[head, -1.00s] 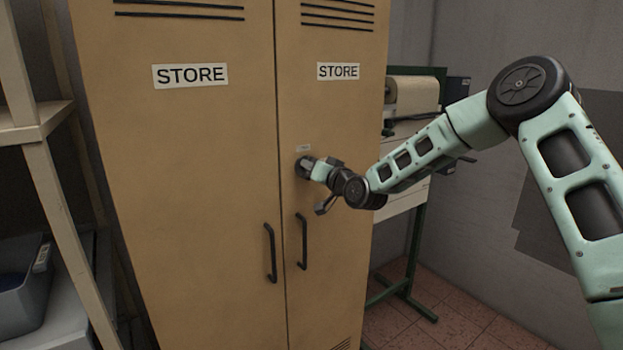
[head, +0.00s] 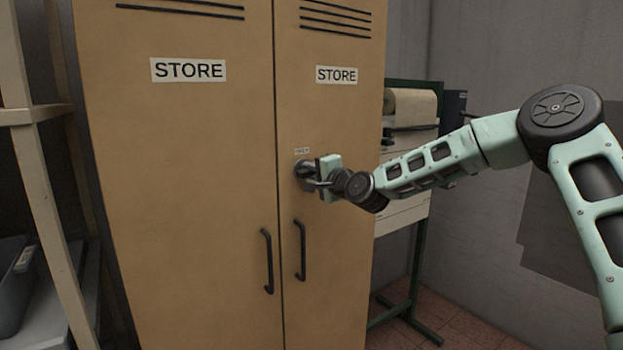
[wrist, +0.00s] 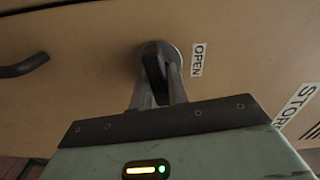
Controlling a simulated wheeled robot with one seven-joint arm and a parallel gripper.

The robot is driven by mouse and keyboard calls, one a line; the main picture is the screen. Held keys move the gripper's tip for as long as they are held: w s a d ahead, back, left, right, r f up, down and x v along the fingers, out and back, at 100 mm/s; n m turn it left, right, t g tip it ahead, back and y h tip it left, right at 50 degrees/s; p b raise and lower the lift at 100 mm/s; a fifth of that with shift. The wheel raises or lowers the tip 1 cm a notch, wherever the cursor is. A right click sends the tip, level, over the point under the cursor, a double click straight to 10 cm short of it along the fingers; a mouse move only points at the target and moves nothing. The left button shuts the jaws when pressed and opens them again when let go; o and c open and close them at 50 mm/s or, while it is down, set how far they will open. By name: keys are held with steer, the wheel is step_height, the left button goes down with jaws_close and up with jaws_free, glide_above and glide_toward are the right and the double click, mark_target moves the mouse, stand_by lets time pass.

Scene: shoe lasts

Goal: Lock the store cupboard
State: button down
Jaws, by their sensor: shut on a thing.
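The tan store cupboard (head: 190,170) stands in front of me, its two doors closed together. On its right door, above the handle, is a round lock fitting with a dark turning knob (wrist: 154,66). A small label (head: 302,150) sits just above the fitting; in the wrist view the label (wrist: 197,60) reads OPEN. My gripper (head: 310,174) is at the fitting. In the wrist view its fingers (wrist: 158,88) are shut on the knob, one on each side. The fingers and hand hide part of the fitting in the head view.
Two dark bar handles, the left (head: 267,260) and right (head: 300,250), hang below the lock. A pale shelf frame (head: 40,170) with a grey bin (head: 14,290) stands at left. A green-legged bench with a roll (head: 412,108) stands right, behind my arm.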

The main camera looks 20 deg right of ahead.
steer(key=shift+f+m+b, duration=0.1)
steer(key=shift+m+b, duration=0.3)
steer(key=shift+m, duration=0.4)
steer(key=c, duration=1.4)
jaws_free()
steer(key=shift+o, duration=0.2)
steer(key=b+v, duration=0.2)
steer(key=v, duration=1.5)
steer(key=shift+s+b, duration=0.2)
steer(key=shift+b, duration=0.1)
